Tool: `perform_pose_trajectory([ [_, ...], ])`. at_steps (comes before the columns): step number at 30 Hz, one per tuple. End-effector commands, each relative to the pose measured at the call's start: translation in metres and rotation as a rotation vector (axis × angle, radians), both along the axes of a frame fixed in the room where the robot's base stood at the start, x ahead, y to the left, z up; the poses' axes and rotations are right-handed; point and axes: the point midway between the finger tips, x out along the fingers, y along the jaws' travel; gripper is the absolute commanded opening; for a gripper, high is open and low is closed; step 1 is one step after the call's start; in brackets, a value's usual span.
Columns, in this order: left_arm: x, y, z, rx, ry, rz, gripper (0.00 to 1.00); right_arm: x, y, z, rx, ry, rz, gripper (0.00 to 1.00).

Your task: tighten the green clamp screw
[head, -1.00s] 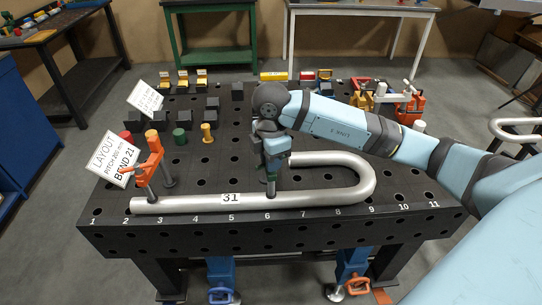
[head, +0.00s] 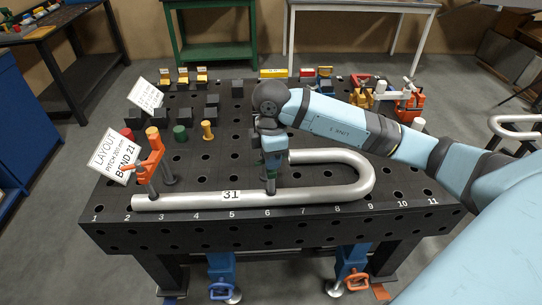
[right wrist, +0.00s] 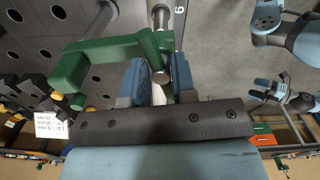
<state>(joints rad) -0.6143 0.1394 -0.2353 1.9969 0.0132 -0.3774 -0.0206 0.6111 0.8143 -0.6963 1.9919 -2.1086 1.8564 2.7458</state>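The green clamp (right wrist: 105,58) reaches across the upper left of the right wrist view, its arm ending in a round boss just past my fingertips. My right gripper (right wrist: 160,75) has its two blue fingers on either side of the grey clamp screw (right wrist: 158,94), with little room between; contact is partly hidden. In the head view my right gripper (head: 272,158) points down above the near run of the bent tube (head: 310,195), by number 6, and hides most of the clamp.
An orange clamp (head: 150,160) stands over the tube's left end beside the layout sign (head: 115,155). Black blocks and yellow, green and red pegs stand behind. Orange and white clamps (head: 400,100) stand at the back right. The table's front right is clear.

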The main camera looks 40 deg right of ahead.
Motion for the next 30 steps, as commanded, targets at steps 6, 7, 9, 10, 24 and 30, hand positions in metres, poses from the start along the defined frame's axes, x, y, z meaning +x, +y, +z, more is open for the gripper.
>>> perform_pose_trajectory([
  [6, 0.000, 0.000, -0.001, 0.001, 0.002, 0.000, 0.76, 0.000, 0.000, 0.000, 0.000, 0.001, 0.001, 0.49],
  [7, 0.000, 0.000, -0.001, 0.001, 0.002, 0.000, 0.76, 0.000, 0.000, 0.000, 0.000, 0.001, 0.001, 0.49],
  [9, -0.001, 0.000, -0.002, 0.001, 0.004, 0.000, 0.76, 0.000, 0.000, -0.001, 0.001, 0.002, 0.002, 0.49],
  [10, -0.001, 0.000, -0.002, 0.001, 0.004, 0.000, 0.76, 0.000, 0.000, 0.000, 0.001, 0.002, 0.002, 0.49],
  [24, -0.001, 0.001, -0.006, 0.002, 0.006, 0.000, 0.76, 0.000, 0.001, 0.076, 0.001, -0.004, 0.003, 0.49],
  [30, -0.001, 0.001, 0.002, 0.002, 0.005, 0.001, 0.76, 0.000, 0.000, 0.116, -0.002, -0.002, 0.001, 0.49],
])
